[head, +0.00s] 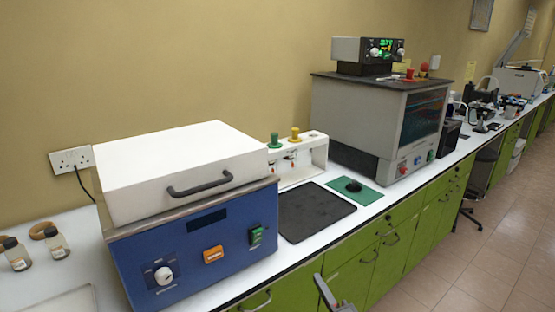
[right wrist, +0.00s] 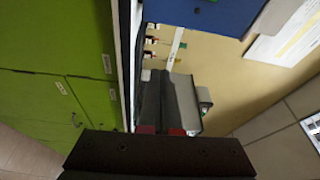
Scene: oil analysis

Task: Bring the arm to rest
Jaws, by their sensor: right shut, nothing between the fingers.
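My right gripper (head: 328,293) shows at the bottom edge of the head view, in front of the green cabinets and below the counter edge. Only its end is in frame. It is shut and empty, and it looks apart from the counter and the things on it. In the right wrist view its dark fingers lie together, with red parts at their base. My left gripper is not in view.
A blue device (head: 198,238) with a closed white lid (head: 180,165) stands on the counter. Right of it are a dark mat (head: 315,211), a white rack (head: 300,158), a green pad (head: 354,192) and a grey cabinet device (head: 365,125). Small bottles (head: 57,243) stand at left.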

